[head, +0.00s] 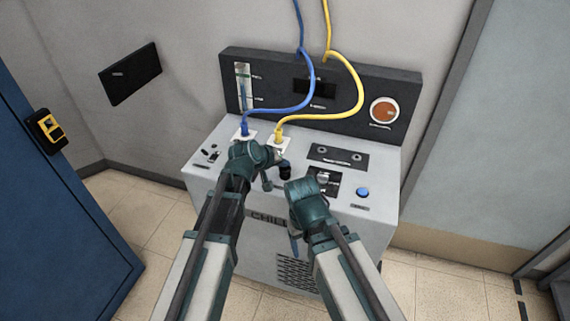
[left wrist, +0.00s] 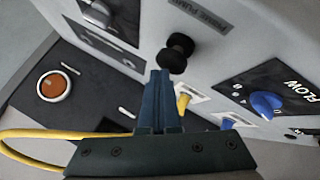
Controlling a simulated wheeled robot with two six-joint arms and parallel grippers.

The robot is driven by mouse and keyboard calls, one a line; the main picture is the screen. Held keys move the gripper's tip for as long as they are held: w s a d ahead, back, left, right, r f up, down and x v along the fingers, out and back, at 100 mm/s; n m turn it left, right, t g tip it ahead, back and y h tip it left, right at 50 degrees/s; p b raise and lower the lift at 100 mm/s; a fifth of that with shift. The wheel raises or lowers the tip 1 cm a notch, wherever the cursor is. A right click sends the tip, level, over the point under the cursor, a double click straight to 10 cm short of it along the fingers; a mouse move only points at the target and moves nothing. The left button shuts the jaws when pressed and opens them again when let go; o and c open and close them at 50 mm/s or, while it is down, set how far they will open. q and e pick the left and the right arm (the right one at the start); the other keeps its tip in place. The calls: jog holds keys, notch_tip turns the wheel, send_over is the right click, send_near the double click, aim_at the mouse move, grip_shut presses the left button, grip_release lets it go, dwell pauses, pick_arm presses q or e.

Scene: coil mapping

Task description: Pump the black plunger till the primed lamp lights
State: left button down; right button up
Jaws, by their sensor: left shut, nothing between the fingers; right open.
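The black plunger (head: 285,171) stands on the sloped top of the grey console, and its round knob (left wrist: 178,50) is clear in the left wrist view. My left gripper (head: 279,158) is shut and empty, its fingertips (left wrist: 160,75) right beside the knob; I cannot tell whether they touch it. A round orange-brown lamp (head: 384,112) on the back panel also shows in the left wrist view (left wrist: 52,86). It shows no clear glow, and its label is unreadable. My right gripper (head: 294,243) hangs low before the console front, open, mostly hidden by its arm.
Blue (head: 245,128) and yellow (head: 278,132) cables plug in behind my left gripper. A blue FLOW knob (left wrist: 266,104) sits near the plunger. A black switch panel (head: 324,182) and blue button (head: 362,192) lie to the right. A blue door (head: 50,210) stands left.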

aim_at(283, 169)
pick_arm(q)
jog(key=shift+f+b, duration=0.3)
jog(key=shift+f, duration=0.1)
jog(key=shift+r, duration=0.1)
dwell(0.4)
jog(key=shift+r+p, duration=1.9)
jog(key=shift+p, duration=0.1)
notch_tip(283, 169, up, 5)
jog(key=p, duration=0.5)
